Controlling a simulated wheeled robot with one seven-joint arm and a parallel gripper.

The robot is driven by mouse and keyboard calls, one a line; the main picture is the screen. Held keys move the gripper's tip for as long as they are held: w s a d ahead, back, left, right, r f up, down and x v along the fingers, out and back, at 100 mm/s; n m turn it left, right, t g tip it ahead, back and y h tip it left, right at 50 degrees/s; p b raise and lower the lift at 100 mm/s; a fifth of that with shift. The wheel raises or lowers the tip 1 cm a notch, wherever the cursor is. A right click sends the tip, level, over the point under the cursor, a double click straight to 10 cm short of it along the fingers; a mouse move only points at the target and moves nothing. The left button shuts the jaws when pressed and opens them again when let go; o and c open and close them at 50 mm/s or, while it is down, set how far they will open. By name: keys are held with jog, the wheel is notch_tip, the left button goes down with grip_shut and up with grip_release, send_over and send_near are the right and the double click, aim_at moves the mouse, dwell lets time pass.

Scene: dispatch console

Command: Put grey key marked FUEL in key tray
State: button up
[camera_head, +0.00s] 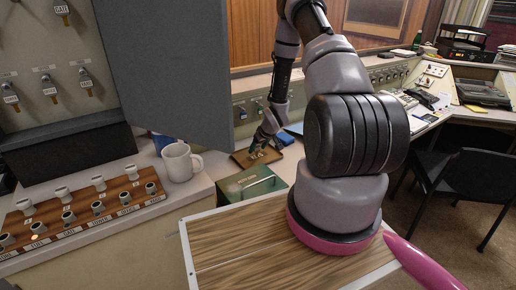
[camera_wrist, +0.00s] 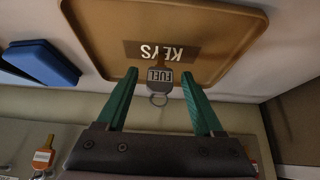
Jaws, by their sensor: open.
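The key tray (camera_head: 240,158) is a shallow brown tray on the desk, lettered KEYS in the wrist view (camera_wrist: 105,35). The grey key marked FUEL (camera_wrist: 161,80) shows at the tray's near edge, its tag between my fingers and its ring towards me. Part of it overlaps the tray floor in the picture; I cannot tell whether it rests on the tray or hangs just above it. My gripper (camera_wrist: 160,74) is open, with a gap visible on both sides of the tag. In the head view my gripper (camera_head: 264,144) is over the tray and the key is too small to make out.
A blue object (camera_wrist: 42,62) lies left of the tray in the wrist view. A green box (camera_head: 238,188) and a white mug (camera_head: 178,164) stand near the tray. Other tagged keys (camera_head: 48,87) hang on the cabinet. A grey door panel (camera_head: 180,70) rises left of my arm.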

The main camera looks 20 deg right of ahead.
jog(key=shift+r, duration=0.2)
jog(key=s+r+m+h, duration=0.1)
jog(key=s+r, duration=0.3)
jog(key=r, duration=0.8)
jog(key=s+a+r+m, duration=0.1)
jog(key=s+r, duration=0.3)
jog(key=r, duration=0.8)
jog(key=s+r+m+h, duration=0.1)
jog(key=s+r, duration=0.2)
jog(key=r, duration=0.9)
jog(key=s+a+r+m+y, duration=0.1)
jog(key=s+a+r, duration=0.4)
jog(key=s, duration=0.5)
jog(key=s+a+r+m+y, duration=0.2)
jog(key=s+a+r, duration=0.3)
jog(key=s+r, duration=0.5)
jog(key=shift+s+r+t, duration=0.25)
jog(key=shift+s+t, duration=0.15)
